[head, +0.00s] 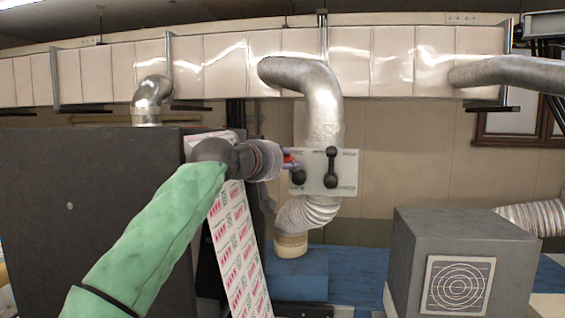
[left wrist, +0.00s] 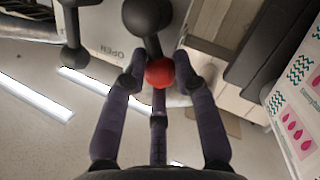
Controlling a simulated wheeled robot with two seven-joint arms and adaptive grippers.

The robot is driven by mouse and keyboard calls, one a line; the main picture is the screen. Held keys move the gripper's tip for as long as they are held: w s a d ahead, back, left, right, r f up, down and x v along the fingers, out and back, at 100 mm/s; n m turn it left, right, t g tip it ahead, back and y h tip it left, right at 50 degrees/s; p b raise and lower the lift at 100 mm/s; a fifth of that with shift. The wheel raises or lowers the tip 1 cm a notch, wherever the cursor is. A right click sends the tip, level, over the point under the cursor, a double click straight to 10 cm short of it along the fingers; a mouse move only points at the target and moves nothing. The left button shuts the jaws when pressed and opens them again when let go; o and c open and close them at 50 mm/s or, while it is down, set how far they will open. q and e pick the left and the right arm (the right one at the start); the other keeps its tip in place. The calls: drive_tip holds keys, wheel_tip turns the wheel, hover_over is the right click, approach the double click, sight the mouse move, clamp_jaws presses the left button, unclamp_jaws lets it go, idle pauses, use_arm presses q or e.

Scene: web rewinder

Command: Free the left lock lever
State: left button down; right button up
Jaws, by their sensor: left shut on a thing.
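The left lock lever (head: 298,177) is dark with a round hub and sits on a pale plate (head: 345,171) on the metal duct. It also shows in the left wrist view (left wrist: 147,18), where its red ball knob (left wrist: 160,71) lies between my fingers. My left gripper (head: 286,161) reaches the plate from the left and is shut on that red knob; it also shows in the left wrist view (left wrist: 160,78). In the head view the gripper hides part of the lever. The right lever (head: 331,165) is dark, stands upright and is untouched. My right gripper is not in view.
A bent metal duct (head: 318,95) rises behind the plate, with a ribbed hose (head: 308,213) below. A printed web (head: 238,250) runs down below my left arm. A large dark cabinet (head: 85,215) stands left; a grey box (head: 460,230) stands right.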

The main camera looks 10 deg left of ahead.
use_arm(q)
drive_tip(key=shift+d+r, duration=0.1)
idle(0.5)
drive_tip(key=c, duration=1)
unclamp_jaws()
drive_tip(key=v, duration=1.2)
